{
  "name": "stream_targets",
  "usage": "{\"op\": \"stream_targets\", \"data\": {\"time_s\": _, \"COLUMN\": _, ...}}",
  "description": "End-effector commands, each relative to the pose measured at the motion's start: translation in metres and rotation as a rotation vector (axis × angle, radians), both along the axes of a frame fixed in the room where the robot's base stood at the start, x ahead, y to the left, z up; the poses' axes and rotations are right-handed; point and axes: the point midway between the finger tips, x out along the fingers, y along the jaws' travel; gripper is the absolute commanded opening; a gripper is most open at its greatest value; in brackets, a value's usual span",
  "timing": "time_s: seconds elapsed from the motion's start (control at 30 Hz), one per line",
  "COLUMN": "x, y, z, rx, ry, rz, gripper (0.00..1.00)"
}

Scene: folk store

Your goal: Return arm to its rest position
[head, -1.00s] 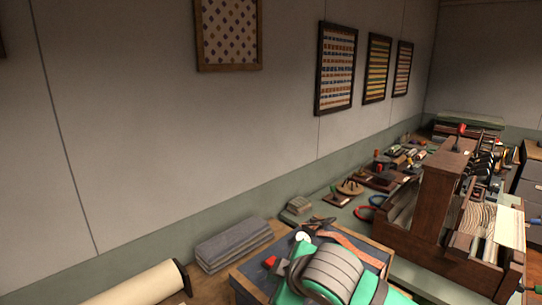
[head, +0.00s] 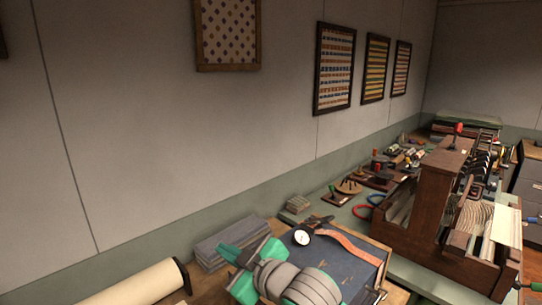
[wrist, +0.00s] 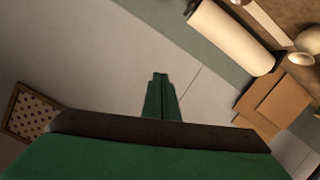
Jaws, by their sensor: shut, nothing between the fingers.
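My gripper (wrist: 160,77) shows in the wrist view as two narrow green fingers pressed together. Nothing is between them, and they are clear of every surface. Beyond them is the pale wall (wrist: 105,55). In the head view my green and grey arm is at the bottom centre, folded over the near part of a dark blue board with a wooden edge. I cannot make out the fingertips there.
On the blue board (head: 335,262) lie a round white dial (head: 302,238) and an orange strap (head: 350,243). A grey folded stack (head: 232,240) and a cream roll (head: 135,284) lie left of it. A wooden loom-like frame (head: 428,212) stands right.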

Motion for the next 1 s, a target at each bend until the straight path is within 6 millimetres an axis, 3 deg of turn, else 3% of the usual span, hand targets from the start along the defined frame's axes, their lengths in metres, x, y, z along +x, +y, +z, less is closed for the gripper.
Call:
{"op": "stream_targets", "data": {"time_s": 0.2, "x": -0.002, "y": 0.023, "z": 0.020, "rx": 0.228, "ry": -0.059, "rz": 0.002, "gripper": 0.00}}
{"op": "stream_targets", "data": {"time_s": 0.5, "x": -0.005, "y": 0.028, "z": 0.031, "rx": 0.508, "ry": -0.112, "rz": -0.046, "gripper": 0.00}}
{"op": "stream_targets", "data": {"time_s": 0.77, "x": -0.010, "y": 0.018, "z": 0.018, "rx": 0.717, "ry": -0.128, "rz": -0.128, "gripper": 0.00}}
{"op": "stream_targets", "data": {"time_s": 1.0, "x": -0.018, "y": 0.004, "z": -0.014, "rx": 0.870, "ry": -0.123, "rz": -0.234, "gripper": 0.00}}
